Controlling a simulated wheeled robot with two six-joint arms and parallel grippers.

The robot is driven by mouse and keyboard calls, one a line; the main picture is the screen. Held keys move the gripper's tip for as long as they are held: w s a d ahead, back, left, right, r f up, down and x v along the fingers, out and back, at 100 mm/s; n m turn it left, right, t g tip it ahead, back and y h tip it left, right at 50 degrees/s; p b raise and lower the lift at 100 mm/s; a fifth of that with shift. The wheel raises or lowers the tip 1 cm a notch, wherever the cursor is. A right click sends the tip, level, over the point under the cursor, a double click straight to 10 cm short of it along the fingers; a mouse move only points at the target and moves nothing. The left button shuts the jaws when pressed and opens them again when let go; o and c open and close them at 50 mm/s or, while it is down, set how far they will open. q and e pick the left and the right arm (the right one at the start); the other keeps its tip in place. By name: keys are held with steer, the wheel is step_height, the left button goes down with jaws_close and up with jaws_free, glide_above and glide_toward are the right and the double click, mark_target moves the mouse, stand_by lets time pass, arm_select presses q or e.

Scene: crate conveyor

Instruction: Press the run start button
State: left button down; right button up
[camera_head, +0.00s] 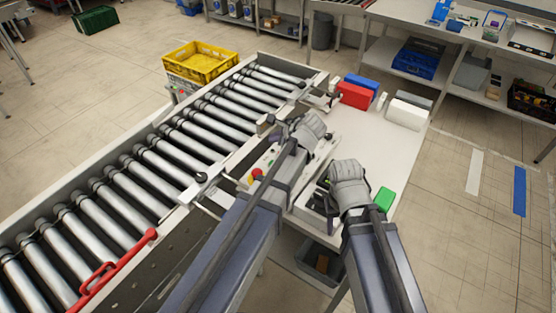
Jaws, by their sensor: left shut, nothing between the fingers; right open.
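A control panel (250,182) on the conveyor's near side carries a red mushroom button (256,173) with yellow under it. Other small controls beside it are too small or covered by my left arm, so I cannot pick out the run start button for sure. My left gripper (304,130) is shut and empty, beyond the panel near the conveyor's side rail. Its fingertips are largely hidden by its own body. My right gripper (346,174) is open and empty over the white table, beside a tray (312,203) with dark items.
The roller conveyor (150,168) runs along the left, with a red handle (110,268) on its near edge. A yellow crate (200,62) stands behind it.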

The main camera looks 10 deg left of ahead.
arm_select(q)
steer(key=shift+d, duration=0.1)
steer(key=shift+f, duration=0.15)
steer(key=b, duration=0.9)
glide_toward(269, 162)
steer(key=w+a+f, duration=0.1)
steer(key=w, duration=0.1)
steer(key=w+a+f, duration=0.2)
steer(key=shift+a, duration=0.15)
stand_by(1.3)
steer(key=shift+f+b, duration=0.3)
steer(key=shift+f, duration=0.05)
steer(key=shift+f, duration=0.1)
stand_by(0.4)
steer(key=shift+s+a+f+b, duration=0.2)
steer(key=shift+s+f+b, duration=0.25)
steer(key=shift+b, duration=0.4)
stand_by(0.5)
steer(key=shift+w, duration=0.1)
